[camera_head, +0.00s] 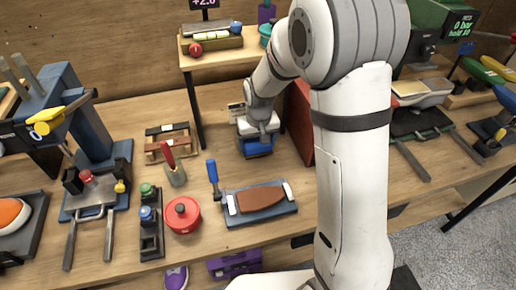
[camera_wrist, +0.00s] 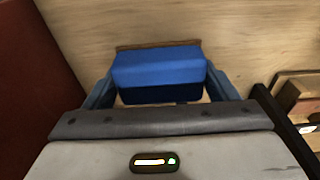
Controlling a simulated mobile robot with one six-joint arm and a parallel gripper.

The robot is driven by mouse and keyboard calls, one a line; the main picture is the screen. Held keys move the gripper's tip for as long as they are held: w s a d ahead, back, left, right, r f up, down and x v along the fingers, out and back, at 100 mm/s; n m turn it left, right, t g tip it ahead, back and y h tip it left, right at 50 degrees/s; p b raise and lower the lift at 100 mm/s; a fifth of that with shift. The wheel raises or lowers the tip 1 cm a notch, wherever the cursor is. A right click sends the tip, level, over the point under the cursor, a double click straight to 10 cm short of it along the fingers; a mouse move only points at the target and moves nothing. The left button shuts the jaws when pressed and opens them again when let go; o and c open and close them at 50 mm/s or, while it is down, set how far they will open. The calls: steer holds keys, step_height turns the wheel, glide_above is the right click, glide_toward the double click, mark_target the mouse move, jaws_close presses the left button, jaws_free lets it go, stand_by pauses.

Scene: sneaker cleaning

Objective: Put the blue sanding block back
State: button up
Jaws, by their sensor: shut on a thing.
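The blue sanding block (camera_wrist: 160,70) is between the two fingers of my gripper (camera_wrist: 165,92) in the wrist view. My gripper is shut on it. A thin brown layer shows along the block's far edge. In the head view the block (camera_head: 258,147) shows below my gripper (camera_head: 257,139), low over the workbench beside the small raised shelf. I cannot tell whether the block touches the bench. My arm hides part of the area behind it.
A dark red panel (camera_head: 299,120) stands close to the right of my gripper. A wooden rack (camera_head: 168,143) with blocks stands to the left.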

mark_target(257, 149)
steer(key=shift+f, duration=1.6)
steer(key=o, duration=1)
steer(key=shift+r, duration=0.1)
steer(key=r, duration=0.3)
steer(key=s+r, duration=0.1)
steer(key=r, duration=0.7)
steer(key=shift+s+d+r, duration=0.1)
steer(key=shift+s+d, duration=0.05)
steer(key=shift+r, duration=0.35)
steer(key=shift+s+d+r, duration=0.15)
steer(key=shift+s+r, duration=0.05)
steer(key=s+d+r, duration=0.2)
steer(key=s+d, duration=0.1)
steer(key=s, duration=0.4)
steer(key=s+d+r+m+t, duration=0.1)
steer(key=s+d+r, duration=0.1)
steer(key=s+d, duration=0.2)
steer(key=s+d+r+m, duration=0.1)
steer(key=s+d, duration=0.2)
steer(key=s, duration=0.7)
steer(key=shift+d+r, duration=0.35)
steer(key=shift+r, duration=0.05)
